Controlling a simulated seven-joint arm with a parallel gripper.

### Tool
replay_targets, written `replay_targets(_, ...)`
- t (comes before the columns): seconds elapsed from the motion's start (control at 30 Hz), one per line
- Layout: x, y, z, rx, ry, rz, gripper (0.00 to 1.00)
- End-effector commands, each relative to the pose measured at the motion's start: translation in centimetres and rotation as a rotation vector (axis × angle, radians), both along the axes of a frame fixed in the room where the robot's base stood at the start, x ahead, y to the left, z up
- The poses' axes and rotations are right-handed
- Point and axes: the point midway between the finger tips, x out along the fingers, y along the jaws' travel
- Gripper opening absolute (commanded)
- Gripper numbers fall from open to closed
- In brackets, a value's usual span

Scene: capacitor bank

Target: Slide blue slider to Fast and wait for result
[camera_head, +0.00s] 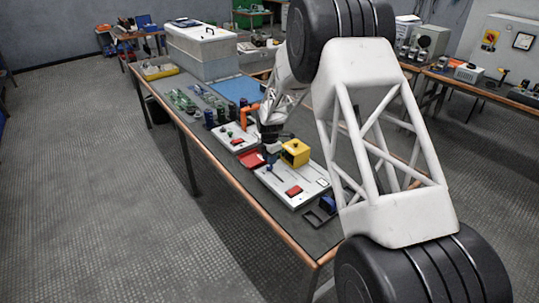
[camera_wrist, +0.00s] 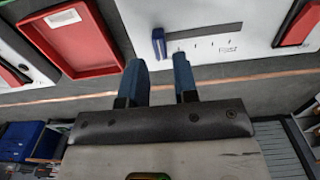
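In the wrist view, the blue slider (camera_wrist: 158,43) stands on a white panel (camera_wrist: 215,15), at the left end of a row of tick marks. An upside-down label that seems to read "Fast" (camera_wrist: 228,50) lies at the right of the row. My gripper (camera_wrist: 159,62) has two blue fingers spread apart, with nothing between them. The slider is just beyond the fingertips, roughly in line with the gap, and does not look gripped. In the head view, my gripper (camera_head: 270,150) is low over the white panel (camera_head: 309,194); the slider is hard to make out there.
A red tray (camera_wrist: 75,40) lies left of the panel, and a red block (camera_wrist: 299,22) is on the panel's right. In the head view, a yellow box (camera_head: 295,152) stands close beside my gripper. The bench's front edge (camera_head: 243,206) is near the panel.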

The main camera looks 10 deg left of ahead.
Motion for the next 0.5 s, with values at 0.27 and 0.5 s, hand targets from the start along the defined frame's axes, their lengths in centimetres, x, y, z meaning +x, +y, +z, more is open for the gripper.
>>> replay_targets(0.27,0.0,0.0,-1.9,0.001,-0.001,0.000,0.28)
replay_targets(0.5,0.0,0.0,-3.1,0.001,0.001,0.000,0.28)
